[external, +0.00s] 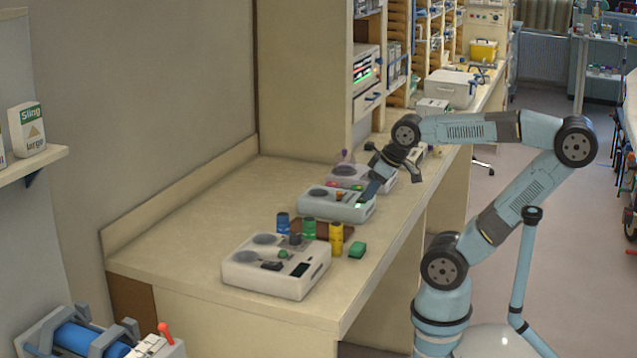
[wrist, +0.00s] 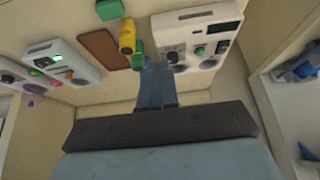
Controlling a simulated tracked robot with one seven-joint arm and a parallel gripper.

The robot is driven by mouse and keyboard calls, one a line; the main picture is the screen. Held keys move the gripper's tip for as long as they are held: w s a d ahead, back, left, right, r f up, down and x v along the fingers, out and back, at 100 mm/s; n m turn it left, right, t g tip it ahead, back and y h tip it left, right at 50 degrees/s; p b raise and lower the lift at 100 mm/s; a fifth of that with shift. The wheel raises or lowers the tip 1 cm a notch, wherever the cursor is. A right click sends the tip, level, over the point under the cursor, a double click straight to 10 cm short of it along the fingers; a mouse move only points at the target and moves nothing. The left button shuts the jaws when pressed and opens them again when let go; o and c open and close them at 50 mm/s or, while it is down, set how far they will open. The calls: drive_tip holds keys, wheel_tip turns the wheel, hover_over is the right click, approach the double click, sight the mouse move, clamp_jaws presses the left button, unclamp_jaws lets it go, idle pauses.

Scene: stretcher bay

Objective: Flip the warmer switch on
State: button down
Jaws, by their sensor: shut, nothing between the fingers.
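Three pale grey device boxes stand in a row on the bench: a front one (external: 240,272), a middle one (external: 318,208) and a back one (external: 388,182). I cannot read which is the warmer. The front box carries round discs, a green knob (external: 283,254) and a dark switch-like part (external: 271,266); it shows at the upper right in the wrist view (wrist: 170,28). The middle box has coloured buttons and a green light (wrist: 57,58). My gripper (external: 368,194) is shut and empty, pointing down by the middle box's right end. Its blue fingers (wrist: 157,80) show in the wrist view.
Blue (external: 283,223), green (external: 309,229) and yellow (external: 336,237) cylinders stand between the front and middle boxes, by a brown board (wrist: 97,48). A green block (external: 357,250) lies near the bench's front edge. The bench's left part is clear.

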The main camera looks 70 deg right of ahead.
drive_tip(key=n+g, duration=0.7)
drive_tip(key=n, duration=1)
hover_over(277, 263)
drive_tip(key=w, duration=0.2)
drive_tip(key=f, duration=0.1)
drive_tip(key=shift+w+a+f+n, duration=0.15)
drive_tip(key=shift+w+f+n, duration=0.1)
drive_tip(key=shift+n, duration=0.25)
drive_tip(key=f, duration=0.4)
drive_tip(key=s+f, duration=0.1)
drive_tip(key=f, duration=0.4)
drive_tip(key=s+f, duration=0.1)
drive_tip(key=f, duration=0.4)
drive_tip(key=shift+s, duration=0.15)
drive_tip(key=shift+s, duration=0.1)
drive_tip(key=shift+w, duration=0.2)
